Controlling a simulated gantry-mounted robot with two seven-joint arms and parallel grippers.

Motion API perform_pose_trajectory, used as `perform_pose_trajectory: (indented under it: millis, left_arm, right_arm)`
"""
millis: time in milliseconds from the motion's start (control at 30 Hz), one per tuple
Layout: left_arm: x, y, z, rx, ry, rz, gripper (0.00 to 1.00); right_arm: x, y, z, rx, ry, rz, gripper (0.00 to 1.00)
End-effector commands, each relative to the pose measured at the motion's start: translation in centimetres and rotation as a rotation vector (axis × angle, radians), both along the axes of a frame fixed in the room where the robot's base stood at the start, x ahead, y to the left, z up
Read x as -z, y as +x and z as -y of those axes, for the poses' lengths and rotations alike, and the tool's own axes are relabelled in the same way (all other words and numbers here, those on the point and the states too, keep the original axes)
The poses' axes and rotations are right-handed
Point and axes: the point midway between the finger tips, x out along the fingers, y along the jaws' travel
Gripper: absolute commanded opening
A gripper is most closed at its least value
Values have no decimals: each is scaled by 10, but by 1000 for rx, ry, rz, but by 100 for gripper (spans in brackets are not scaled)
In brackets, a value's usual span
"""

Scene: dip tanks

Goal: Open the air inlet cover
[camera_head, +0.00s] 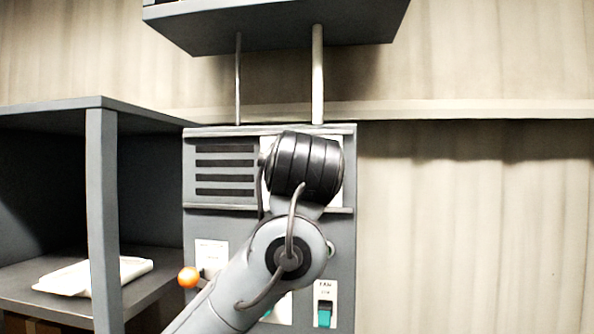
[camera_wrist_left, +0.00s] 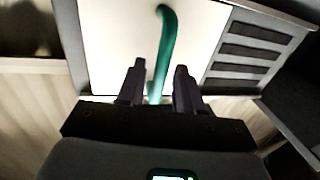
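The white air inlet cover (camera_head: 270,144) sits on the upper part of the grey panel, right of the dark vent slots (camera_head: 225,170). My left arm hides most of it in the head view. In the left wrist view the white cover (camera_wrist_left: 110,40) carries a green bar handle (camera_wrist_left: 163,40), and several vent slots (camera_wrist_left: 245,50) show uncovered beside it. My left gripper (camera_wrist_left: 158,85) is open, with its two fingers on either side of the handle's near end and gaps showing. Contact with the handle cannot be told. My right gripper is not in view.
Lower on the grey panel (camera_head: 345,240) are an orange knob (camera_head: 188,277) and a green fan switch (camera_head: 324,314). A grey shelf (camera_head: 102,200) stands at the left with a white item (camera_head: 125,270) on it. A grey hood (camera_head: 280,28) hangs above. The wall at right is clear.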

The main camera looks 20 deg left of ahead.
Motion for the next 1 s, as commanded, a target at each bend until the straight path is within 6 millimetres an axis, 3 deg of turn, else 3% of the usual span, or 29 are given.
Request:
perform_pose_trajectory:
  millis: [200,500,700,1000]
  left_arm:
    - [4,-32,16,2,2,6,35]
    - [2,-73,38,2,1,4,35]
    - [1,-85,45,0,1,3,35]
    - [0,-87,46,0,1,2,35]
  right_arm:
    - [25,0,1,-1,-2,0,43]
    - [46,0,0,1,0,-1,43]
    - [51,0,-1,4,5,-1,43]
    - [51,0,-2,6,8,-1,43]
